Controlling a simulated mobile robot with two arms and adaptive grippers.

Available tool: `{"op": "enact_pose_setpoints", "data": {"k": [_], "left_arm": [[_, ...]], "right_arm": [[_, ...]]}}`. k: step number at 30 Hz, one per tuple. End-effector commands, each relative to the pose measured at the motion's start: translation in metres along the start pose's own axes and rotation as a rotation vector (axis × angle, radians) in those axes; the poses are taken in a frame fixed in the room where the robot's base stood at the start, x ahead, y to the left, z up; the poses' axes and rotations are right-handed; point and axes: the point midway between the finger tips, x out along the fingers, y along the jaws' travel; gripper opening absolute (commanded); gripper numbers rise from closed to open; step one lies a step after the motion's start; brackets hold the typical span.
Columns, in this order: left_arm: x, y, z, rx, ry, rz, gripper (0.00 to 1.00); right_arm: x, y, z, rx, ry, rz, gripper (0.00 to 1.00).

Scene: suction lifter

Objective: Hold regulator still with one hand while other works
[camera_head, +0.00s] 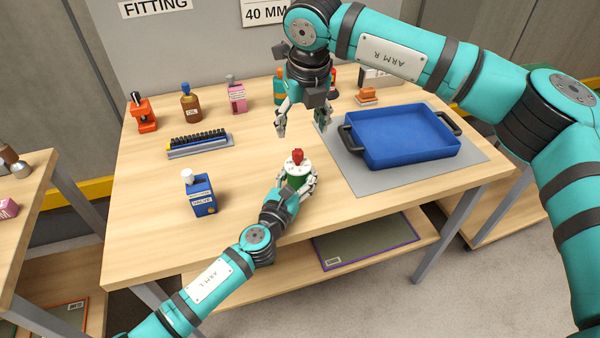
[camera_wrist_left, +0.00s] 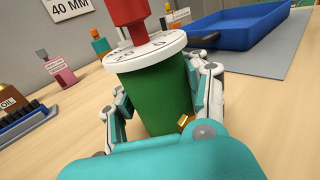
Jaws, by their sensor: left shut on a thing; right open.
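The regulator (camera_head: 297,171) has a green body, a white dial top with numbers and a red knob, and stands upright on the table near the front middle. In the left wrist view the regulator (camera_wrist_left: 157,95) fills the middle, with a brass fitting low on its near side. My left gripper (camera_head: 299,186) is shut around its green body, a finger on each side; the fingers also show in the left wrist view (camera_wrist_left: 160,108). My right gripper (camera_head: 302,128) is open and empty, pointing down above the table, behind the regulator and apart from it.
A blue tray (camera_head: 447,134) with dark handles sits on a grey mat (camera_head: 353,176) at right. A blue valve box (camera_head: 200,196) stands left of the regulator. The table's front left is clear.

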Motion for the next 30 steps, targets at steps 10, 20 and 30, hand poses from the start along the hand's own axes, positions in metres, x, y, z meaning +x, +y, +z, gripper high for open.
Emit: {"op": "enact_pose_setpoints", "data": {"k": [10, 20, 30], "left_arm": [[0.0, 0.0, -0.001, 0.0, 0.001, -0.001, 0.0], [0.0, 0.0, 0.0, 0.0, 0.001, 0.0, 0.0], [0.0, 0.0, 0.0, 0.0, 0.001, 0.0, 0.0]], "right_arm": [[0.023, 0.0, -0.001, 0.055, -0.005, 0.001, 0.65], [0.071, 0.0, 0.0, 0.055, -0.004, 0.001, 0.65], [0.098, 0.0, 0.001, 0.053, -0.007, 0.001, 0.65]]}}
